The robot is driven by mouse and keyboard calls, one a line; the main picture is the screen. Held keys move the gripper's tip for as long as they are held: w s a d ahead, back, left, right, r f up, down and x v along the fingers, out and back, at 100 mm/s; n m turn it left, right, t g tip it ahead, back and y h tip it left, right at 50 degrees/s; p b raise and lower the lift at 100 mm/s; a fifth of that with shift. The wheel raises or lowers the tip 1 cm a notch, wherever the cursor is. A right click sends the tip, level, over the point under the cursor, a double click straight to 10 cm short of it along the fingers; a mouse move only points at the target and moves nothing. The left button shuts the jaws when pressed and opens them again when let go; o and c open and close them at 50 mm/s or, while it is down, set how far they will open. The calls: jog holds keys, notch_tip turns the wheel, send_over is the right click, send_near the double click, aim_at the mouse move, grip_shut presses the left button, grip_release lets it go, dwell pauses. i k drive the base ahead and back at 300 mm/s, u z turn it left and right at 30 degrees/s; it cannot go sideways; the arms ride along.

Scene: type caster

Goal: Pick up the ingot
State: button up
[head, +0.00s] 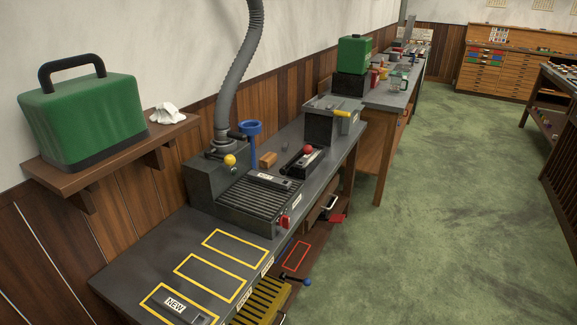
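No ingot can be made out for certain. A small dark grey piece (201,320) lies beside the NEW label (175,304), within the nearest yellow outline on the bench, partly cut off by the bottom edge; I cannot tell whether it is an ingot. A small brown block (267,160) sits farther back on the bench, beside the blue funnel-topped stand (251,132). My gripper is not in view.
The long grey bench (150,262) runs along the left wall. A grilled machine (262,197) with a hose (238,70) stands on it. Yellow slats (262,300) show low at the front. A green case (82,120) sits on the wall shelf. The green floor (430,200) right is clear.

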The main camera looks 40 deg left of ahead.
aim_at(265, 179)
jog(key=u, duration=0.55)
jog(key=i, duration=1.3)
jog(key=u, duration=1.7)
jog(key=i, duration=0.6)
jog(key=u, duration=0.75)
